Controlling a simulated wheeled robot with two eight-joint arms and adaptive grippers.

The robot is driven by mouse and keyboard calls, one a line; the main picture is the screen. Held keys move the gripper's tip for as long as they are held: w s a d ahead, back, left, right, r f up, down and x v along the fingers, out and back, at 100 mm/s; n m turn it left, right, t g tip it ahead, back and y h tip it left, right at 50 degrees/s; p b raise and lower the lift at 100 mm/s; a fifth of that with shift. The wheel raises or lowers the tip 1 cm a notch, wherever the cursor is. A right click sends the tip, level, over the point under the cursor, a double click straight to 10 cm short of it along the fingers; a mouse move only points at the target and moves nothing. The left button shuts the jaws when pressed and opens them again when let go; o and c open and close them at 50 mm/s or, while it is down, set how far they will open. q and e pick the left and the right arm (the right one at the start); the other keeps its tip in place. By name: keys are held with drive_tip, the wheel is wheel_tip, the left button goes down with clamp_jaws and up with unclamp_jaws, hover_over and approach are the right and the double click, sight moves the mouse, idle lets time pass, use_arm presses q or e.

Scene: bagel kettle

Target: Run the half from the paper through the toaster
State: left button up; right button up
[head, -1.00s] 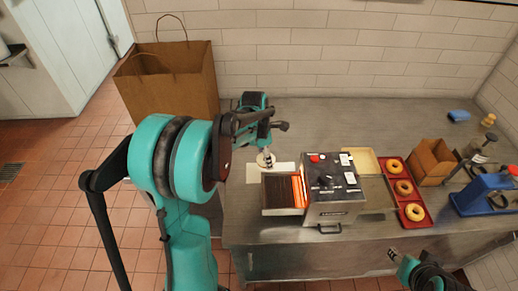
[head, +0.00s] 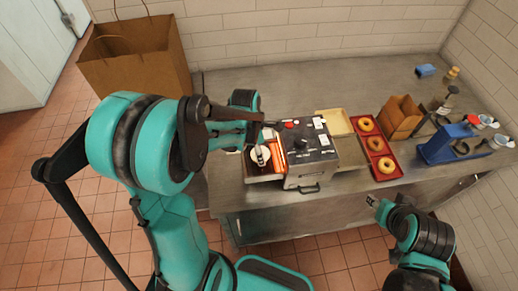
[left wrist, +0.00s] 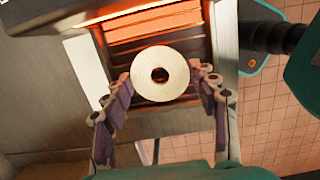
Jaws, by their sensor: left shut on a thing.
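The bagel half (left wrist: 160,74) is a pale ring with its cut face toward the left wrist camera. My left gripper (left wrist: 161,78) is shut on it, with a finger on each side. In the head view the bagel half (head: 260,155) is above the feed end of the conveyor toaster (head: 308,155), whose orange heating glow shows beside it. Whether the half touches the rack I cannot tell. My right gripper (head: 375,203) is in front of the counter, away from the toaster; its fingers are too small to read.
A red tray (head: 389,177) with three bagels lies right of the toaster, near a yellowish tray (head: 334,121) and a brown box (head: 401,117). A blue stand (head: 452,145) is at the right. A large paper bag (head: 136,65) stands at the left.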

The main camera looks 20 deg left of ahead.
use_arm(q)
drive_tip(key=shift+f, duration=0.6)
drive_tip(key=o, duration=0.9)
drive_tip(key=o, duration=0.4)
wheel_tip(320, 180, up, 7)
drive_tip(key=p, duration=0.5)
